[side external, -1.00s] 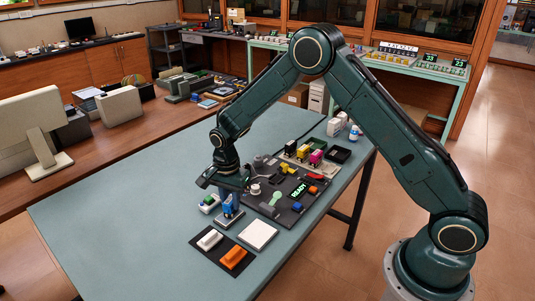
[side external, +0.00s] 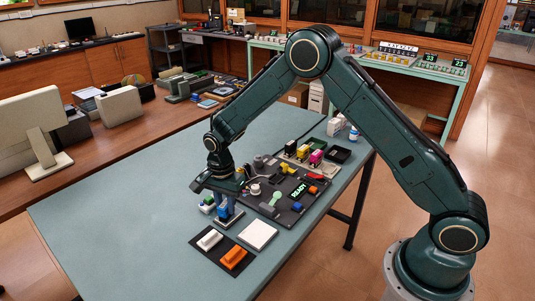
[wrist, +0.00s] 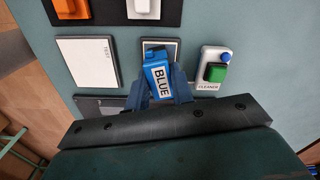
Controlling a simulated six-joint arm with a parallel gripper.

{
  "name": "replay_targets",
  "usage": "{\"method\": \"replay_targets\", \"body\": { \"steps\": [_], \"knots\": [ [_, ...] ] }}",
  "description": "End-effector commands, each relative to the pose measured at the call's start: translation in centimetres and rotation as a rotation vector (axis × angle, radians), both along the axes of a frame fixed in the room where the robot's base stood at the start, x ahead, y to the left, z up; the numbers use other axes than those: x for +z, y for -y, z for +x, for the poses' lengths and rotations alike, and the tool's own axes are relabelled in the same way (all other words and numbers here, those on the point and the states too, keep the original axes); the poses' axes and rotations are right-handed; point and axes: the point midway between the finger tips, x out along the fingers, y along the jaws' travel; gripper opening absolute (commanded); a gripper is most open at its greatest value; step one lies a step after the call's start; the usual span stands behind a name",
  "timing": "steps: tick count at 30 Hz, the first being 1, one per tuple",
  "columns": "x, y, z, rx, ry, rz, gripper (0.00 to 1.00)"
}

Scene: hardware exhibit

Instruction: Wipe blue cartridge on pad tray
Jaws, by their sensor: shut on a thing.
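My gripper (wrist: 160,92) is shut on the blue cartridge (wrist: 157,74), whose white label reads BLUE. In the side external view the cartridge (side external: 224,212) hangs below my gripper (side external: 222,202) at the pad tray. The pad tray (wrist: 174,44) is a small light-rimmed tray, partly hidden behind the cartridge in the wrist view. It also shows in the side external view (side external: 231,225). The cartridge looks slightly tilted in the wrist view. I cannot tell whether it touches the pad.
A white TEST card (wrist: 88,62) lies left of the tray in the wrist view. A CLEANER unit (wrist: 207,86) with a green block stands to the right. A dark mat (side external: 219,261) holds white and orange blocks. A dark board (side external: 296,209) with a READY display is close by.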

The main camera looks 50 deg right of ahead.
Motion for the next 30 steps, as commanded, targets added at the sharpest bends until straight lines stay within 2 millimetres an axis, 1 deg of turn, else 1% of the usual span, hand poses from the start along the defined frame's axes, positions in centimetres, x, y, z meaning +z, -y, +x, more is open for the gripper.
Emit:
{"method": "replay_targets", "body": {
  "steps": [5,30],
  "knots": [
    [0.3,-0.1,-0.1,0.003,-0.002,0.001,0.07],
    [5.1,0.0,0.0,0.001,0.001,0.001,0.07]
  ]
}}
